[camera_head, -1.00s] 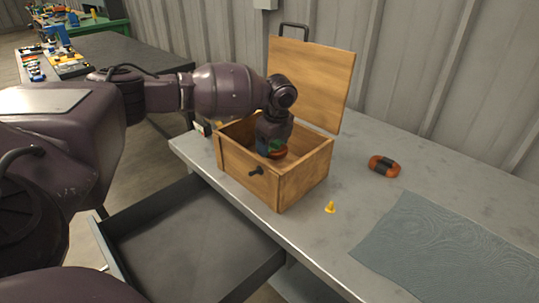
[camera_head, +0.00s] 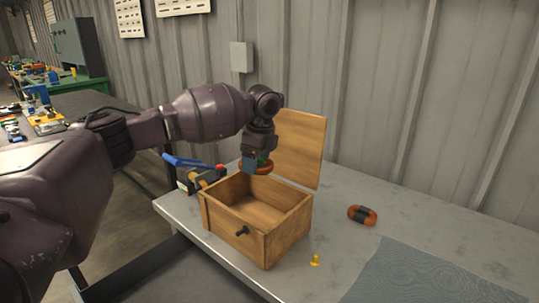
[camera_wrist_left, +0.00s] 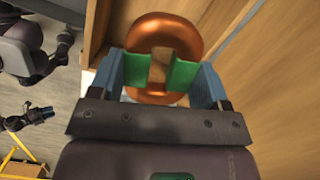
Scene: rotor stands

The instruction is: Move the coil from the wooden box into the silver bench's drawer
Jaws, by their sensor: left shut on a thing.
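The coil (camera_head: 264,168), an orange-copper ring, is held in my left gripper (camera_head: 257,163) just above the wooden box (camera_head: 279,242). In the left wrist view, the green pads of my left gripper (camera_wrist_left: 160,72) are shut on the coil (camera_wrist_left: 164,28). The box's lid stands open at the back, and its visible inside looks empty. The silver bench's drawer (camera_head: 190,281) is pulled open below the bench top, partly cut off by the frame.
An orange coil with a dark band (camera_head: 362,215) lies right of the box on the silver bench (camera_head: 337,240). A small yellow piece (camera_head: 315,261) and a grey-blue mat (camera_head: 435,276) lie nearby. Tools with blue handles (camera_head: 190,162) stand left of the box.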

